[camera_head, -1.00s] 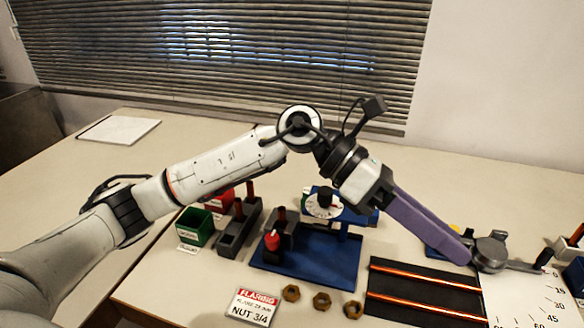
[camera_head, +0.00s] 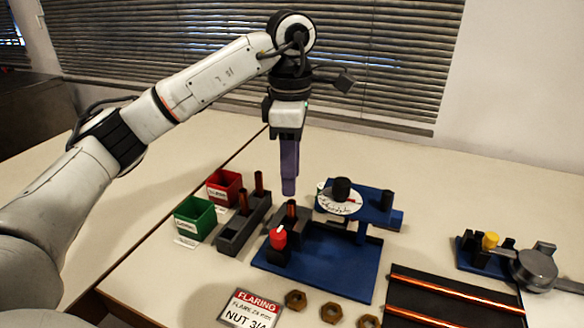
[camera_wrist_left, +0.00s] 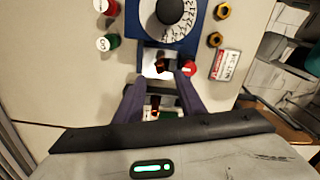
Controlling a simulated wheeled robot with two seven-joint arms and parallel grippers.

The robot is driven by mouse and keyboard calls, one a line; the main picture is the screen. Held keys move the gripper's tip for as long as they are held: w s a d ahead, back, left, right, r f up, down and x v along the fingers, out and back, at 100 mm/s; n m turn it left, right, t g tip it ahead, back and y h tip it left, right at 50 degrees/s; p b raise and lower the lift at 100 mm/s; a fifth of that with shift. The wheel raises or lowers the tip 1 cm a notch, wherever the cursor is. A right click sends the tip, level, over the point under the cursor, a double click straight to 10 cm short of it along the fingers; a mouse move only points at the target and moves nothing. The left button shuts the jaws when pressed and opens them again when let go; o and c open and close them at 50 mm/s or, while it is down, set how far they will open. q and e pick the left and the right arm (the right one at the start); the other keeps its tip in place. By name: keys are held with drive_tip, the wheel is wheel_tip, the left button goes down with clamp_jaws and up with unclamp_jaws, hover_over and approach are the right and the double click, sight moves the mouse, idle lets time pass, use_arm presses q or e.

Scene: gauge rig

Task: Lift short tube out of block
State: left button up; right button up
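A short copper tube (camera_head: 292,208) stands upright in the dark block (camera_head: 301,217) on the blue rig base (camera_head: 335,262), beside a red knob (camera_head: 278,237). My left gripper (camera_head: 289,190) points straight down, just above the tube. In the left wrist view, its purple fingers (camera_wrist_left: 160,82) are apart, with the tube (camera_wrist_left: 162,66) showing beyond the gap between their tips. The fingers do not appear to touch it. My right gripper is not in view.
A grey rack (camera_head: 240,233) with two copper tubes stands left of the block, beside green (camera_head: 195,218) and red (camera_head: 224,187) bins. The dial (camera_head: 338,202) stands close on the right. Brass nuts (camera_head: 330,312) and a sign (camera_head: 250,309) lie in front.

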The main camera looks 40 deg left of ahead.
sight(291, 203)
use_arm(q)
wheel_tip(291, 203, down, 8)
drive_tip(key=shift+r+b, duration=0.1)
drive_tip(key=shift+b, duration=0.2)
clamp_jaws()
drive_tip(key=shift+s, duration=0.15)
idle(0.4)
drive_tip(key=shift+d, duration=0.1)
unclamp_jaws()
